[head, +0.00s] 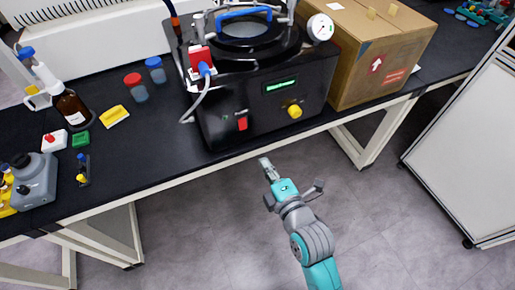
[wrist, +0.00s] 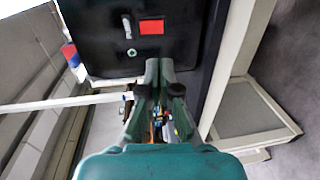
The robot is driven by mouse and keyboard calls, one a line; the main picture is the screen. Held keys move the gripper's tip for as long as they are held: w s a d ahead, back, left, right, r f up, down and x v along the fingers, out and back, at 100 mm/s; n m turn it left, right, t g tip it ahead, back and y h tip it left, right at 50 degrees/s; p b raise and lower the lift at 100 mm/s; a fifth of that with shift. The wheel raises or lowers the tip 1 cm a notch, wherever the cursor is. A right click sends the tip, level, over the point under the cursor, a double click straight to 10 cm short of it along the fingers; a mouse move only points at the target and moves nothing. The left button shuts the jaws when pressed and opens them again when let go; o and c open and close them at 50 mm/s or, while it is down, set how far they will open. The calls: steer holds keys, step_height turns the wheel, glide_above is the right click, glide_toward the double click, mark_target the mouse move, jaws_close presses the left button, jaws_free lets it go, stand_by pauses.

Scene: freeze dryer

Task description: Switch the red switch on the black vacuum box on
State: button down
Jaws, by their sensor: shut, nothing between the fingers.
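The black vacuum box (head: 262,105) stands on the black bench. Its red switch (head: 242,124) is low on the left of the front face, left of a yellow knob (head: 295,111) and a green-lit display (head: 280,86). In the wrist view the red switch (wrist: 151,27) is ahead of my gripper, near the top. My gripper (head: 265,163) is shut and empty, in front of the bench edge and below the switch. It also shows in the wrist view (wrist: 158,65), fingertips together and apart from the switch. I cannot tell the switch's position.
A cardboard box (head: 360,85) stands right of the vacuum box. A red-and-blue valve with a grey hose (head: 202,70) hangs at its left side. Bottles and a yellow item (head: 114,116) lie further left. The floor before the bench is clear.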

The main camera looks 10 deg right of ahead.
mark_target(244, 129)
steer(key=x, duration=1.3)
steer(key=shift+w+f, duration=0.1)
steer(key=shift+w+a, duration=0.1)
steer(key=shift+w, duration=0.15)
steer(key=shift+f, duration=0.1)
